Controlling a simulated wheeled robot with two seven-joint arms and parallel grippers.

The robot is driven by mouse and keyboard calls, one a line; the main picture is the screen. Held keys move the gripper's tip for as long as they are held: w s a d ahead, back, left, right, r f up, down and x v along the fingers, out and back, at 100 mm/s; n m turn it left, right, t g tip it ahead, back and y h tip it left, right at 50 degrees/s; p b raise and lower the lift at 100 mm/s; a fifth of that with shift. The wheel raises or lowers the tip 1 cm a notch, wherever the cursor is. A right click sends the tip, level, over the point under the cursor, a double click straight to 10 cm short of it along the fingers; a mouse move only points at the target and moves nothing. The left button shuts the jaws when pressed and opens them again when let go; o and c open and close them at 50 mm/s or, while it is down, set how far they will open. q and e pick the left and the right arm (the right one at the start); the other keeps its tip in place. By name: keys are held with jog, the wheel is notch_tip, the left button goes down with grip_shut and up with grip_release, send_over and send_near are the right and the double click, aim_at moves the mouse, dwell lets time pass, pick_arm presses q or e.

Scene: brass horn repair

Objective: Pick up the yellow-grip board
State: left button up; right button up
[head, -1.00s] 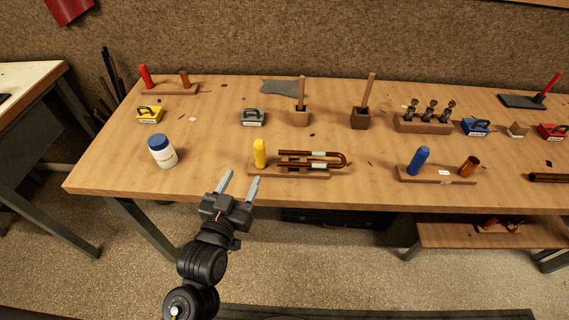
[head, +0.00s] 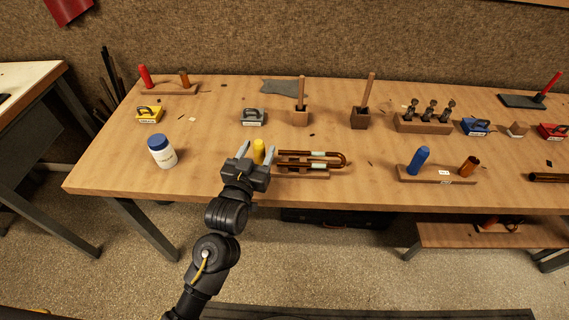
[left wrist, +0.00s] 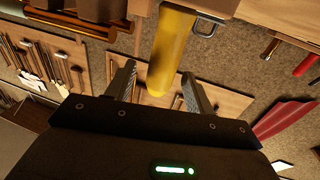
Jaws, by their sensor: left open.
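The yellow-grip board (head: 310,175) lies near the front edge of the bench, with its upright yellow grip (head: 259,150) at its left end and a bent copper-brown tube (head: 325,154) on it. My left gripper (head: 257,152) is open, with one finger on each side of the yellow grip. In the left wrist view the yellow grip (left wrist: 171,50) stands between the two open fingers (left wrist: 158,92). I cannot tell whether a finger touches it. The left part of the board is hidden behind the gripper. My right gripper is not in view.
A white jar with a blue lid (head: 162,152) stands left of the gripper. A blue-grip board (head: 437,174) lies to the right. Behind are a grey-handled block (head: 253,117) and wooden blocks with upright sticks (head: 300,116). The bench's front left is clear.

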pick_arm(q)
jog(key=shift+w+d, duration=0.15)
jog(key=shift+w, duration=0.5)
grip_shut()
